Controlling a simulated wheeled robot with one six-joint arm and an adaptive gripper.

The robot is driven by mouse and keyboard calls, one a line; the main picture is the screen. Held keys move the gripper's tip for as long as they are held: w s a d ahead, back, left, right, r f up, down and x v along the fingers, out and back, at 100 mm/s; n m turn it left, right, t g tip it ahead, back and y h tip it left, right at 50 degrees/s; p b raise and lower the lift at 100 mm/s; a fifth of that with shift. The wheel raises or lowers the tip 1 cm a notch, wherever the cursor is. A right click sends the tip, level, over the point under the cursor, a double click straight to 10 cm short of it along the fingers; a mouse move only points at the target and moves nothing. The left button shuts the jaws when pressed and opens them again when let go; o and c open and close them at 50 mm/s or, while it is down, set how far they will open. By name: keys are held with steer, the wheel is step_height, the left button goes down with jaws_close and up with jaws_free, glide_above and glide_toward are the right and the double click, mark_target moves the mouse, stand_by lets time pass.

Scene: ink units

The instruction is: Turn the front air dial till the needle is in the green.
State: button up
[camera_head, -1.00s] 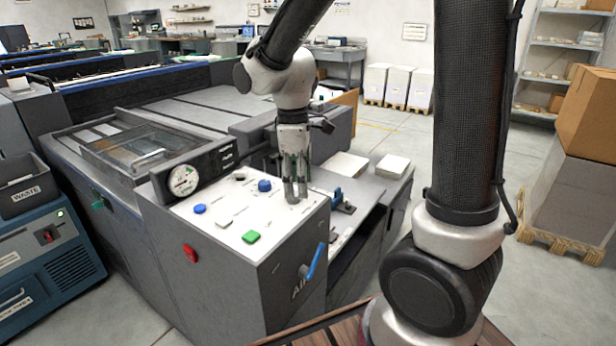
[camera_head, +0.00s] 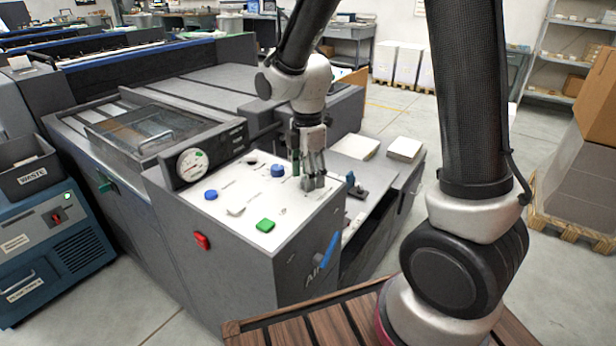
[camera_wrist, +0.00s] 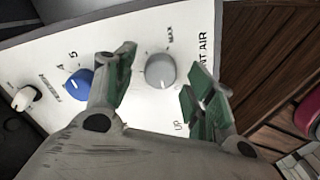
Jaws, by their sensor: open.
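The front air dial (camera_wrist: 161,70) is a grey round knob on the white panel, beside a MAX mark and lettering ending in "NT AIR". My gripper (camera_head: 313,186) is over the panel's right end, pointing down. In the wrist view my gripper (camera_wrist: 162,92) is open, with green-padded fingers on either side of the dial and slightly nearer the camera. I cannot tell whether they touch it.
A blue knob (camera_wrist: 78,84) sits left of the front air dial, close to the left finger. The white panel (camera_head: 235,230) also bears a green button (camera_head: 265,226). A red button (camera_head: 202,241) and a blue lever (camera_head: 329,251) are on the machine's sides.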

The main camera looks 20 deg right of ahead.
steer(key=shift+f, duration=0.5)
steer(key=c, duration=1)
